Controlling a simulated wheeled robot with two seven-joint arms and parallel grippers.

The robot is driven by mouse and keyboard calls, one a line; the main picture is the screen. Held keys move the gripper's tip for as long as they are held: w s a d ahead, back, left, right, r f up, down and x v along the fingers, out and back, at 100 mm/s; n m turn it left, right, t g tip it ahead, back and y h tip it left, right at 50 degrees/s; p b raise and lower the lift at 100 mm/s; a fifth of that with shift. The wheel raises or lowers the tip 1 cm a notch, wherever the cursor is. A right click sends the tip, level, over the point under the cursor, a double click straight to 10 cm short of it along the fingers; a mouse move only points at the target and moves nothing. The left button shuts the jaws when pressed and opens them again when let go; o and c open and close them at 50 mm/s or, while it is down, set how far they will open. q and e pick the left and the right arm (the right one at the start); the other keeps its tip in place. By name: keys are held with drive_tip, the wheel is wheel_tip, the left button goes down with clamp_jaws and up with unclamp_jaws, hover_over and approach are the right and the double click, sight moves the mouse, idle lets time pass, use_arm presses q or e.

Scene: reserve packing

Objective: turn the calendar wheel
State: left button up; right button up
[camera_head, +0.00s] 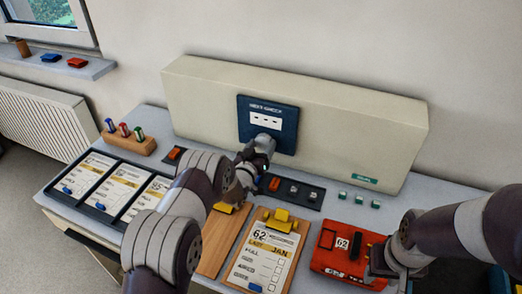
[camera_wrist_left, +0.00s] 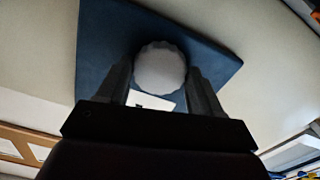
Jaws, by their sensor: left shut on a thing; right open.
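The calendar wheel is a pale round knob with a ribbed edge on a dark blue plate (camera_head: 286,112) marked "NEXT CHECK", set on the cream upright board. A white window with small dark marks shows above the knob. In the left wrist view the wheel (camera_wrist_left: 160,67) sits between the two dark fingers of my left gripper (camera_wrist_left: 163,88), which is shut on it. In the head view my left gripper (camera_head: 263,141) is at the plate's lower part and hides most of the wheel. My right gripper (camera_head: 394,262) is open, low over the red box at the right.
A black tray (camera_head: 72,198) of cards is at left, near a wooden block (camera_head: 138,146) with coloured pegs. A dark switch strip (camera_head: 310,197) lies below the cream board (camera_head: 372,127).

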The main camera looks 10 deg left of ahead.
use_arm(q)
drive_tip(key=n+b, duration=0.2)
drive_tip(key=n, duration=0.2)
drive_tip(key=shift+f+b, duration=0.15)
drive_tip(key=shift+b, duration=0.25)
drive_tip(key=n+b, duration=0.2)
drive_tip(key=n, duration=0.2)
drive_tip(key=shift+n, duration=0.6)
drive_tip(key=o, duration=1.1)
drive_tip(key=shift+c, duration=0.2)
drive_tip(key=s+a, duration=0.2)
drive_tip(key=s, duration=1)
drive_tip(key=shift+s+a+b, duration=0.2)
drive_tip(key=shift+b, duration=0.15)
